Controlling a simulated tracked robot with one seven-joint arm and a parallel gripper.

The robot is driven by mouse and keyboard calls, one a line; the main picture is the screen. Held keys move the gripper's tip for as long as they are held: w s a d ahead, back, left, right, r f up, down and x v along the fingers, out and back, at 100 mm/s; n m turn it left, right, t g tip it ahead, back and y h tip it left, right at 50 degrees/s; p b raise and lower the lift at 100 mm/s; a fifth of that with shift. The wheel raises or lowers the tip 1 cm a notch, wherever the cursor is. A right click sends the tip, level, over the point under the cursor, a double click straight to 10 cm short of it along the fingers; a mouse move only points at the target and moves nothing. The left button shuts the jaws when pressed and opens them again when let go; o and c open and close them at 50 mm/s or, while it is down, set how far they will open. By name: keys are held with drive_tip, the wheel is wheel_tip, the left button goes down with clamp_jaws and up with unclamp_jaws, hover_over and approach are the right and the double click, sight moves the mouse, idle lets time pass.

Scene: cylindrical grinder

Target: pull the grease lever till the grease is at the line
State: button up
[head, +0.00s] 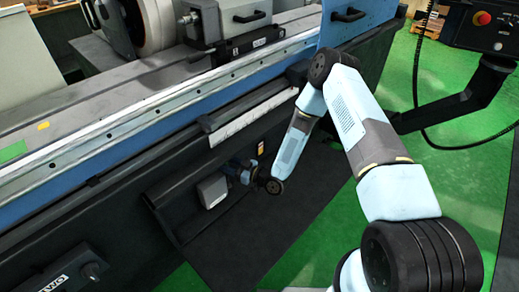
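My arm reaches over from the right and bends down to the front of the dark machine base (130,200). Its wrist is beside a small light-grey box (212,191) low on that front. My gripper (238,173) seems to be between the wrist and this box, but it is small and partly covered by the wrist. I cannot tell whether it is open or shut, or whether it touches anything. I cannot make out the grease lever, the grease or the line in this view.
A small orange label (260,147) is just above the wrist. A long machine table (110,110) runs above, with a blue guard (355,22) at its right end. A control panel (484,22) hangs at the upper right with a coiled cable. Green floor (465,185) lies to the right.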

clamp_jaws()
drive_tip(key=shift+s+d+f+n+t+y, duration=0.15)
drive_tip(key=shift+s+d+y, duration=0.2)
drive_tip(key=shift+d, duration=0.1)
drive_tip(key=shift+s+d+f+n+t+y, duration=0.15)
drive_tip(key=shift+s+d+y, duration=0.1)
drive_tip(key=shift+d+y, duration=0.15)
drive_tip(key=shift+d, duration=0.1)
drive_tip(key=shift+s+d+f+n+y, duration=0.3)
drive_tip(key=shift+s+d+f+y, duration=0.05)
drive_tip(key=shift+s+d+y, duration=0.35)
drive_tip(key=shift+w, duration=0.1)
drive_tip(key=shift+d, duration=0.1)
drive_tip(key=shift+s+d+f+n+y, duration=0.4)
drive_tip(key=shift+s+d+f+y, duration=0.1)
drive_tip(key=shift+s+d+y, duration=0.2)
drive_tip(key=shift+w, duration=0.1)
